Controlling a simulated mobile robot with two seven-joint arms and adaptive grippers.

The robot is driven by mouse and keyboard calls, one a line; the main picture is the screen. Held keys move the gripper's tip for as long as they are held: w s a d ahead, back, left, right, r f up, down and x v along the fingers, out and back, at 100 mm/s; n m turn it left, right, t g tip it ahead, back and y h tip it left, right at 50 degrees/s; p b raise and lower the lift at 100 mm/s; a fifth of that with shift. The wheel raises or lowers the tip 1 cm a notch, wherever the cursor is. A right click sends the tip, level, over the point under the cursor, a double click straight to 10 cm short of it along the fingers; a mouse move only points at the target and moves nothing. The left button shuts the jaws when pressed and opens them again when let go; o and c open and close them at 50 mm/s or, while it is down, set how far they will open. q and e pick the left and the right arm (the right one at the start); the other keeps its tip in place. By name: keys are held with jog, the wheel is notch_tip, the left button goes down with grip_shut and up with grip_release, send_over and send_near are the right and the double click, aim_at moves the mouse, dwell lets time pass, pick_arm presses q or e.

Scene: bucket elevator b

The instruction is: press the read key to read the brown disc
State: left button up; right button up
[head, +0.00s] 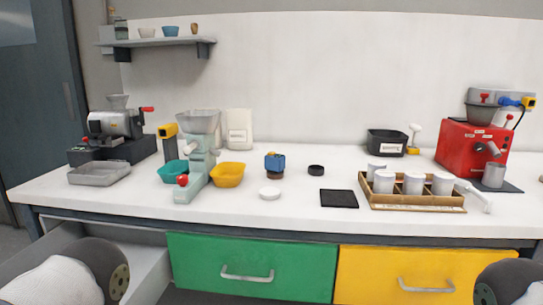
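A small blue device (275,160) stands on the white worktop near the middle, with a small yellowish part on its top. Under it shows a low brown disc (274,175); the device seems to rest on it. No label on the device can be read, so I cannot tell which part is the read key. Parts of my arms show at the bottom left and bottom right corners, but neither gripper is in view. Nothing of mine is close to the blue device.
A white disc (270,193), black puck (316,169) and black mat (339,198) lie nearby. A pale green mill (198,150) and yellow bowl (228,175) stand left. A wooden tray (415,203) of white cups and a red machine (466,150) stand right. The left drawer (130,250) is open.

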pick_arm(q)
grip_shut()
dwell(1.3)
